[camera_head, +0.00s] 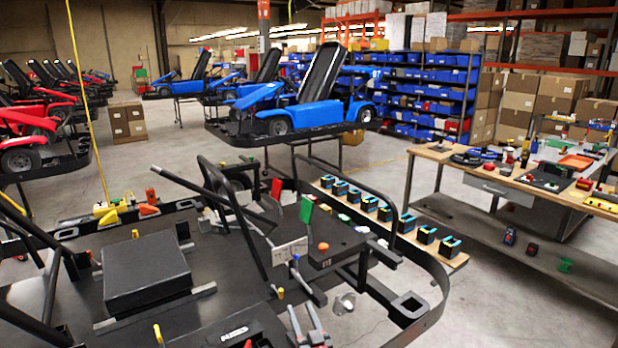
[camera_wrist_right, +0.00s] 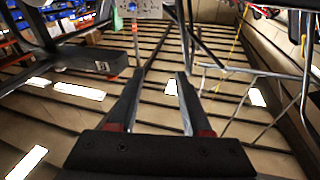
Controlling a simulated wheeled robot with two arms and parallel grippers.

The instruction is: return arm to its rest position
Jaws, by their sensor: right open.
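My right gripper (camera_head: 300,308) is at the bottom of the head view, in front of a partly built kart's black frame (camera_head: 438,285). Its two grey fingers are apart with nothing between them. In the wrist view the right gripper (camera_wrist_right: 160,76) is also open and empty, pointing towards a pale perforated plate (camera_wrist_right: 142,8) and dark frame tubes. My left gripper is not in view.
A black box (camera_head: 146,274) sits on the kart's floor. A ledge (camera_head: 457,261) with several blue-black blocks lies beyond the frame. A workbench (camera_head: 480,182) with parts stands at right. Blue karts (camera_head: 318,113) stand behind. Open floor (camera_head: 385,175) lies between.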

